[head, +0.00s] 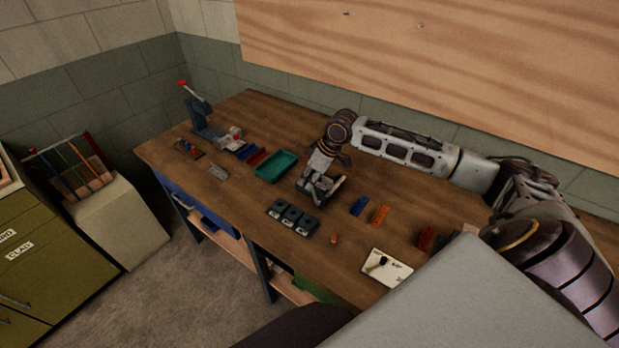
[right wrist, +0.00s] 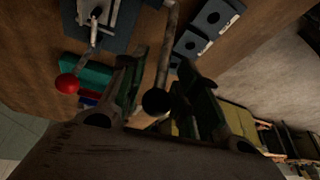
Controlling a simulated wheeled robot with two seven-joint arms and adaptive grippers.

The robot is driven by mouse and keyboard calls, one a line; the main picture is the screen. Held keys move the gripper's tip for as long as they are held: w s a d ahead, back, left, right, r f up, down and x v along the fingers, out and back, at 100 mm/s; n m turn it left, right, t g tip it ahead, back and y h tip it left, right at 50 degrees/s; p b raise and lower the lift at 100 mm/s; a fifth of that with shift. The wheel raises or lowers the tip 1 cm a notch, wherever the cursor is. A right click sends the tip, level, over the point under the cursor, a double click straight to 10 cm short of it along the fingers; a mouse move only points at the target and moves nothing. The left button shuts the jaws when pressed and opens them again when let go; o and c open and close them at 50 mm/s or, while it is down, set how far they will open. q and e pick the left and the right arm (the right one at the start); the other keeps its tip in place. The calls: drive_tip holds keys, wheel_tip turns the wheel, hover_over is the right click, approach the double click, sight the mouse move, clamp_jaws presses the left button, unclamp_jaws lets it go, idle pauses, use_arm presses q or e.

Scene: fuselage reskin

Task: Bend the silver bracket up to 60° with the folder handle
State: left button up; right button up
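The bench folder (head: 318,192) stands on the workbench below my right gripper, partly hidden by it. In the right wrist view the folder's dark base and silver parts (right wrist: 98,14) show at the top, with a short red-ball lever (right wrist: 68,83). A folder handle rod with a black knob (right wrist: 156,101) reaches down between my right gripper's fingers. My right gripper (head: 322,168) points down, open, with a finger on either side of the knob; gaps seem to show. I cannot make out the silver bracket clearly in the folder. My left gripper is out of view.
A teal tray (head: 277,167) lies left of the folder, and dark blocks with holes (head: 292,216) lie in front. A red-handled press (head: 202,115) stands at the far left. Blue (head: 359,206) and orange (head: 380,215) pieces and a white card (head: 387,267) lie to the right.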

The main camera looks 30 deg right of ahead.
drive_tip(key=shift+f, duration=0.1)
drive_tip(key=c, duration=0.7)
drive_tip(key=shift+w, duration=0.1)
clamp_jaws()
